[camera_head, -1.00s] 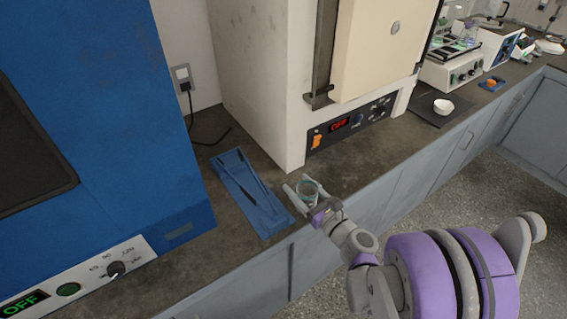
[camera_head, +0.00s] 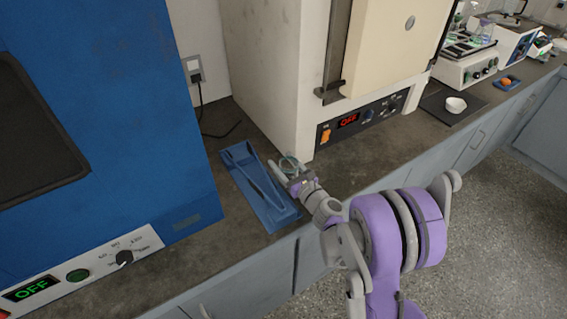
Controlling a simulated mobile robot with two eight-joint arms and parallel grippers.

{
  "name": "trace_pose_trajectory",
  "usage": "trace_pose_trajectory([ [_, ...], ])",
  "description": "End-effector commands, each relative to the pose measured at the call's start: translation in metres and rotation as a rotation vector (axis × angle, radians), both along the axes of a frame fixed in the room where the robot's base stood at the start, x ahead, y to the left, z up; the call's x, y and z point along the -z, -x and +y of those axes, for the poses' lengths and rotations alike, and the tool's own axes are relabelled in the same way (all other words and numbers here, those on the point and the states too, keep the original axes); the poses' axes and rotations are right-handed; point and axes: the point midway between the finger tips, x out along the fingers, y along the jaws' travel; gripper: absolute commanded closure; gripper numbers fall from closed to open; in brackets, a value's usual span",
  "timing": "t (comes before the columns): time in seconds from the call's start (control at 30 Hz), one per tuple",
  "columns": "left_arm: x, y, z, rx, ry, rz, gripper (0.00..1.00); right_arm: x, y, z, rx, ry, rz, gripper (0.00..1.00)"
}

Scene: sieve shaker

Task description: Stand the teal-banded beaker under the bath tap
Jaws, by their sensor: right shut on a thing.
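The teal-banded beaker (camera_head: 289,161) is a small clear glass at the counter's middle, close to the front corner of the cream oven. My right gripper (camera_head: 286,171) is shut on it, and the gripper partly hides the beaker. The beaker overlaps the right edge of the blue tray in the picture; I cannot tell whether it touches the counter. The bath tap cannot be made out in this view. My left gripper is not in view.
A blue tray (camera_head: 262,203) holding long tools lies left of my gripper. The cream oven (camera_head: 272,75) stands behind it, and a large blue oven (camera_head: 110,110) stands at left. A white bowl (camera_head: 456,104) sits on a dark mat farther right. Bare counter (camera_head: 352,166) lies right of my gripper.

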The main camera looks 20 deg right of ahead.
Motion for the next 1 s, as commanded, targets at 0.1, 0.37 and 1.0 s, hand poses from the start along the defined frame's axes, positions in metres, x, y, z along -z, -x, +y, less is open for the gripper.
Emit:
trace_pose_trajectory([
  [0.1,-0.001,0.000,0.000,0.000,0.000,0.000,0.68,-0.001,0.000,0.000,0.000,0.000,0.000,0.90],
  [0.37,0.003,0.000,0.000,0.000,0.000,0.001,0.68,0.002,0.000,0.000,0.000,0.000,0.000,0.20],
  [1.0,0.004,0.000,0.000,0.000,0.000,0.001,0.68,-0.001,0.046,-0.007,0.002,0.001,0.000,0.20],
])
